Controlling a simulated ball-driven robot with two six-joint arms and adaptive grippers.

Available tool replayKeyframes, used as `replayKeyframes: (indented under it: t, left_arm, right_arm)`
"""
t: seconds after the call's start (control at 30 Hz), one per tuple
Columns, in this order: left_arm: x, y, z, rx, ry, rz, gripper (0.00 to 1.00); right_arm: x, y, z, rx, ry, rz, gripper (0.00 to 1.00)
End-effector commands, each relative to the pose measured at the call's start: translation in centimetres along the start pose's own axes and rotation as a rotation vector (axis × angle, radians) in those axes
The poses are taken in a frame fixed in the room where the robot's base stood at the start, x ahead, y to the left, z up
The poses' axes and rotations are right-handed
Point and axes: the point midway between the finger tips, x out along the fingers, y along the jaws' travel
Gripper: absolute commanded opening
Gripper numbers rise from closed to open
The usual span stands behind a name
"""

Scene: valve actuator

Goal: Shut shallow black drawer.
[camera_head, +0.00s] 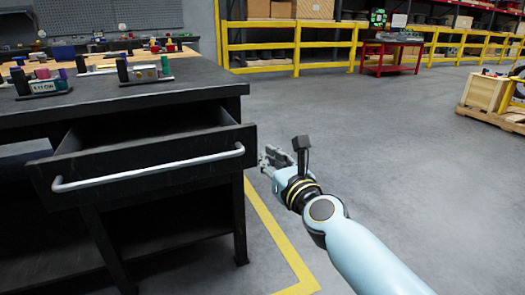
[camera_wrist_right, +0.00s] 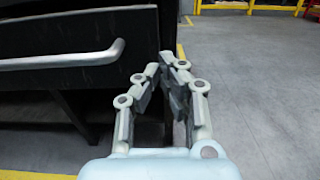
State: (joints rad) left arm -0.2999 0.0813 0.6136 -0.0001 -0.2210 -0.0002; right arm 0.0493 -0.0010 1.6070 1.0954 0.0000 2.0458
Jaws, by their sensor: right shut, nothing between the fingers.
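The shallow black drawer (camera_head: 120,176) is pulled out from under the black workbench (camera_head: 160,100), and its open top shows behind the front panel. A long silver bar handle (camera_head: 150,173) runs across its front. My right gripper (camera_head: 268,158) is just to the right of the drawer's right front corner, apart from the handle. In the right wrist view the fingers (camera_wrist_right: 168,62) are closed together with nothing between them. The handle's right end (camera_wrist_right: 117,48) shows to the left of the fingers there. I cannot tell whether the fingers touch the drawer. My left gripper is not in view.
Small blocks and racks (camera_head: 45,82) stand on the bench top. A bench leg (camera_head: 239,220) stands under the drawer's right side. A yellow floor line (camera_head: 280,235) runs beside the bench. Open grey floor lies to the right, with yellow railings (camera_head: 297,45) at the back.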

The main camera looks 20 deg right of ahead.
Motion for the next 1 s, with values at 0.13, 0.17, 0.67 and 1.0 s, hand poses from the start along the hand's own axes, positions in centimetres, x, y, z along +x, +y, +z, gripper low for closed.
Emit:
replayKeyframes:
  t: [0.13, 0.17, 0.67, 1.0]
  left_arm:
    - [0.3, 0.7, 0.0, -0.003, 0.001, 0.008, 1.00]
    - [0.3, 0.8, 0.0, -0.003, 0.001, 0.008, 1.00]
    - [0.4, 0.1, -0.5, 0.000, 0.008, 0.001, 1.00]
    - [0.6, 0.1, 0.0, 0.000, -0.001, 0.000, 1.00]
  right_arm:
    - [2.4, 0.0, -0.1, -0.001, 0.000, 0.000, 0.00]
    - [2.7, 0.0, -0.1, -0.001, 0.000, 0.000, 0.00]
    - [3.9, 0.0, -0.1, 0.000, 0.001, 0.000, 0.00]
    - [5.0, 0.0, -0.1, -0.001, -0.001, 0.000, 0.00]
